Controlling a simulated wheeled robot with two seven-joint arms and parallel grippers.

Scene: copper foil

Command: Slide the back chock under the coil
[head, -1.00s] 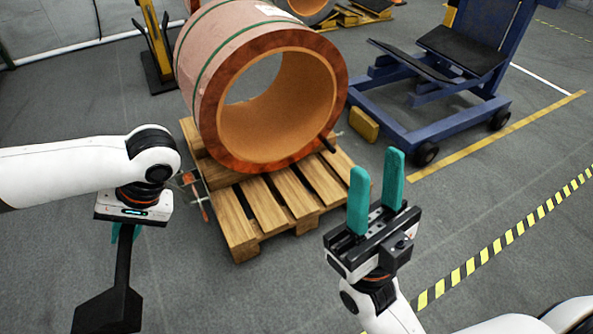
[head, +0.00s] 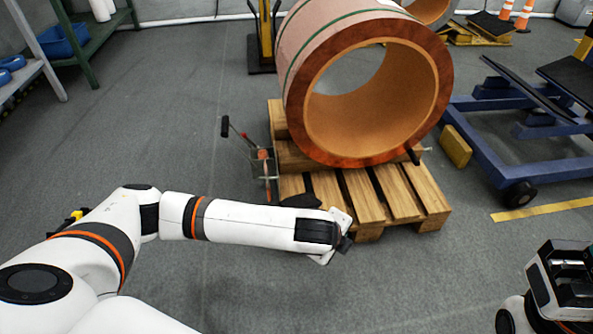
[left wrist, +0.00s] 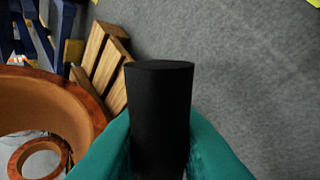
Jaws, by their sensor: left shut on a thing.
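The copper coil (head: 365,90), reddish with a wide bore, lies on its side on a wooden pallet (head: 360,205). A wooden block (head: 291,157) shows beside its lower left; I cannot tell whether it is the back chock. A black stub (head: 413,156) sticks out at the coil's lower right. My left gripper's teal fingers (left wrist: 160,145) are shut on a black cylindrical handle (left wrist: 160,105). In the head view my left forearm hides those fingers. A dark rounded thing (head: 300,200) shows just beyond the forearm. My right gripper (head: 575,265) is partly cut off at the right edge.
A metal stand with an orange part (head: 265,170) is left of the pallet. A yellow block (head: 455,146) and a blue wheeled frame (head: 520,150) are at right. Shelves (head: 75,45) stand at far left.

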